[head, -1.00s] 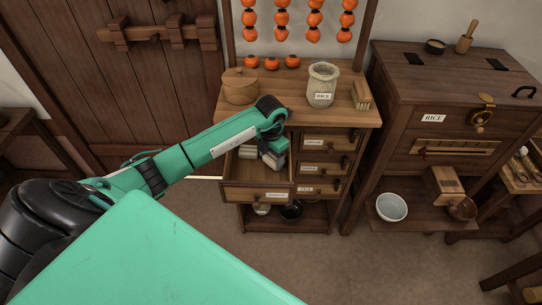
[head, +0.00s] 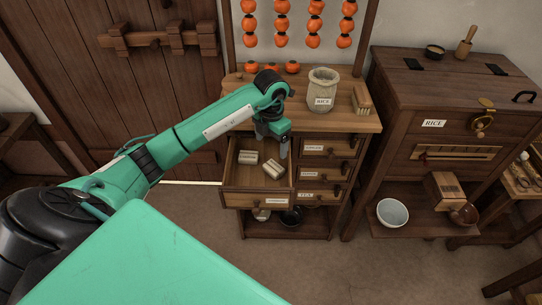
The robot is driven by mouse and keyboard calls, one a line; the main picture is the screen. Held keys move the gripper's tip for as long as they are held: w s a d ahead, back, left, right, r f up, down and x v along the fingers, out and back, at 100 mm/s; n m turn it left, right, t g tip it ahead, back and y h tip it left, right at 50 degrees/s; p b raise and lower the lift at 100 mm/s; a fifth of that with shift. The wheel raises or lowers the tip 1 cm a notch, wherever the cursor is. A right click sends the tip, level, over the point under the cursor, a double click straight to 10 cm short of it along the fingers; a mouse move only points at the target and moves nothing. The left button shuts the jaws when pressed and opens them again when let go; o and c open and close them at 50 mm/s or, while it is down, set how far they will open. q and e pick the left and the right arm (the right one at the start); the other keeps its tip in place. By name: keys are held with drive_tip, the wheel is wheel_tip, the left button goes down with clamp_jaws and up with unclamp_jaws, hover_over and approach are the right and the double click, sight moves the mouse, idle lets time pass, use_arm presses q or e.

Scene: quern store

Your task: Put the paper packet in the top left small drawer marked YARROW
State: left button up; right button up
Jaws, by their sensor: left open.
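A drawer (head: 232,184) on the left side of the small chest is pulled out. The label on its front is too small to read. Two pale packets lie apart on its floor: one packet (head: 248,157) towards the back left, and one packet (head: 274,169) towards the right. I cannot tell from their look which is the task's paper packet. My left gripper (head: 271,139) is open and empty, above the back of the drawer, with its fingers pointing down and clear of both packets. My right gripper is not in view.
Persimmon strings (head: 315,24) hang above. Shut labelled drawers (head: 325,148) are at the right. A large cabinet (head: 420,95) with a bowl (head: 392,212) stands further right.

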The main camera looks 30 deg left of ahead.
use_arm(q)
drive_tip(key=shift+r, duration=1.95)
